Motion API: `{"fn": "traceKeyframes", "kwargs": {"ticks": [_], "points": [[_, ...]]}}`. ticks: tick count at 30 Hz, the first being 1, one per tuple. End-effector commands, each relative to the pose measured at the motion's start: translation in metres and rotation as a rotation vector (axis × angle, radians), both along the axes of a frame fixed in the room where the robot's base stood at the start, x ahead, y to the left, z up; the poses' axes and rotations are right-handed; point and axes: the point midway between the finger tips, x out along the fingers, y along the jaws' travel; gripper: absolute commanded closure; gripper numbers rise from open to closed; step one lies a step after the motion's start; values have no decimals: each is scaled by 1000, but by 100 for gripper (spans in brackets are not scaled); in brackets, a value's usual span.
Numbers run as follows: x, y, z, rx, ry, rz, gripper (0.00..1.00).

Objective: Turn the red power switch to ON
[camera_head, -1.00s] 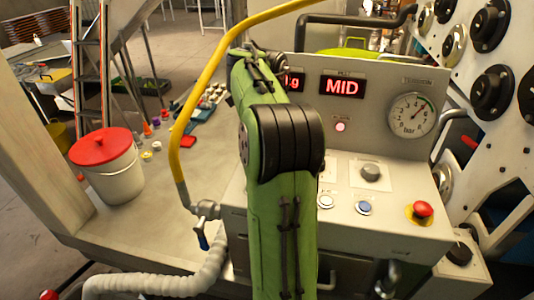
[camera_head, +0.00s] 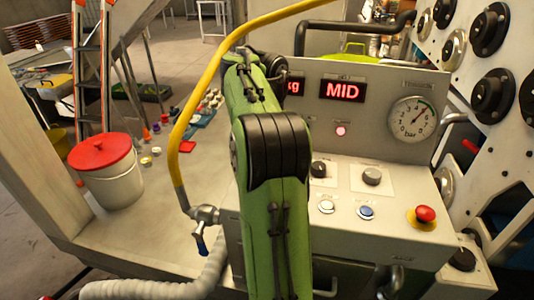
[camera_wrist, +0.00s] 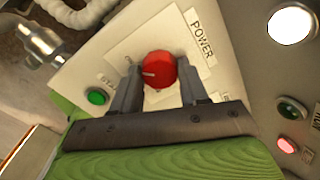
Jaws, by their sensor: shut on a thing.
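The red power switch (camera_wrist: 158,69) is a round knob with a white mark toward its left side. It sits on a pale plate marked POWER (camera_wrist: 203,38); smaller lettering by the knob is partly hidden by my fingers. My gripper (camera_wrist: 160,82) has one finger on each side of the knob and is shut on it. In the head view my green arm hides the switch and the gripper.
A green button (camera_wrist: 97,97) lies left of the gripper. The control panel (camera_head: 400,165) carries a MID display (camera_head: 342,91), a pressure gauge (camera_head: 414,119), a black knob (camera_head: 319,169), a grey knob (camera_head: 372,176) and a red emergency button (camera_head: 425,214). A yellow hose (camera_head: 181,140) runs close left of my arm.

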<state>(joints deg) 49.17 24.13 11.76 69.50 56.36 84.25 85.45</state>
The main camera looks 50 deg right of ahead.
Motion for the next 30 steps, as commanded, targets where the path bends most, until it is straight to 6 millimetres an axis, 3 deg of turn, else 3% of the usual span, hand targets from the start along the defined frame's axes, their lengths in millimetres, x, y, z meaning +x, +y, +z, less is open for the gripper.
{"fn": "traceKeyframes", "kwargs": {"ticks": [4, 5, 9, 20, 30], "points": [[0, 0, 0, -2, -1, -2, 87], [0, 0, 0, -2, -1, -2, 53], [0, 0, 0, -1, -1, -1, 32], [0, 0, 9, -1, 0, 0, 31], [0, 0, 87, -2, -1, 1, 31]]}}
